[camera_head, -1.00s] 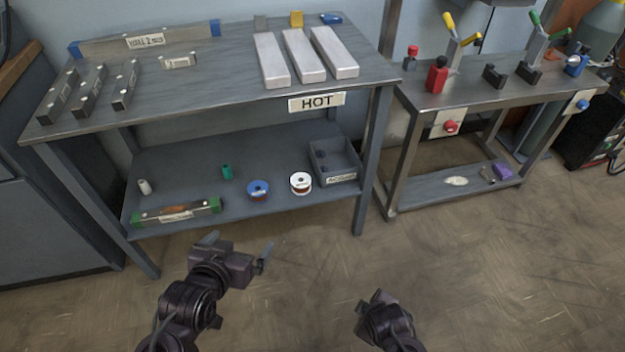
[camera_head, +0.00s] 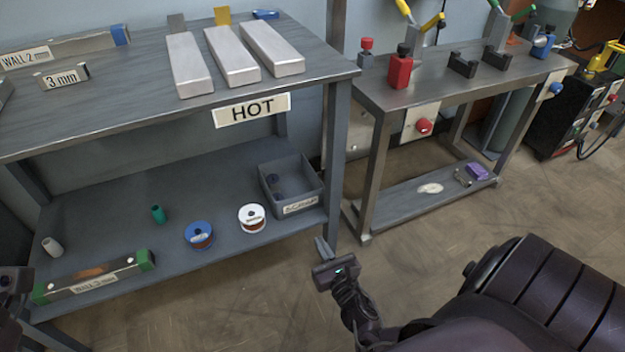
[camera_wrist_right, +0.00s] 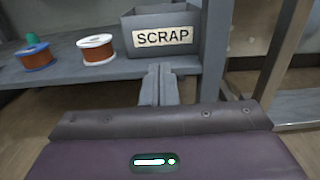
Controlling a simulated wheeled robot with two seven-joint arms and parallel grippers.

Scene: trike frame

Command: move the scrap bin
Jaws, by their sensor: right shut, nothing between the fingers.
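The scrap bin (camera_head: 302,207) is a grey open-topped box with a SCRAP label on its front. In the right wrist view, the bin (camera_wrist_right: 184,52) is at the top, just beyond the fingers. My right gripper (camera_head: 319,244) is shut and empty, in front of the shelf's right end and just below the bin in the picture; its fingers (camera_wrist_right: 159,80) point toward the bin, apart from it. Only a dark part of my left arm shows at the left edge.
A white spool (camera_head: 252,218) and a blue spool (camera_head: 199,235) stand left of the bin. The table leg (camera_head: 337,165) rises close to the bin's right side. The HOT tabletop (camera_head: 130,102) overhangs the shelf. A metal side table (camera_head: 460,85) stands to the right.

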